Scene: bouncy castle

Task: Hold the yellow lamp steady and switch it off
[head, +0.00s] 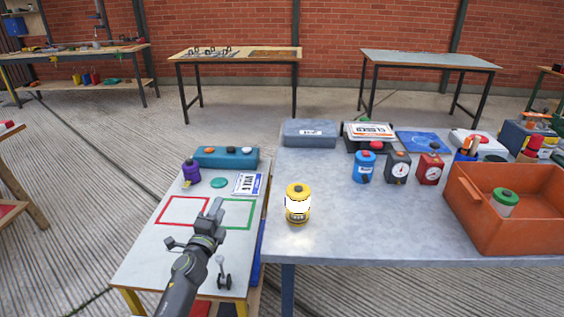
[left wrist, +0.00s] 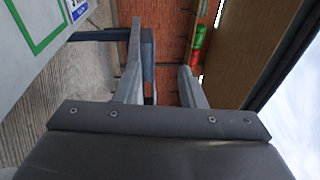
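The yellow lamp (head: 298,205) stands upright near the left front part of the grey metal table (head: 330,240). It has a bright white band around its middle and a dark knob on top. My left gripper (head: 214,210) is over the white side table, to the left of the lamp and apart from it. In the left wrist view the two fingers of my left gripper (left wrist: 160,75) are spread with nothing between them. The lamp is not in that view. My right gripper is not in view.
A blue canister (head: 363,168), a black gauge box (head: 397,167) and a red gauge box (head: 429,168) stand right of the lamp. An orange bin (head: 515,218) fills the table's right front. A purple bottle (head: 191,170) stands on the side table. The metal surface around the lamp is clear.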

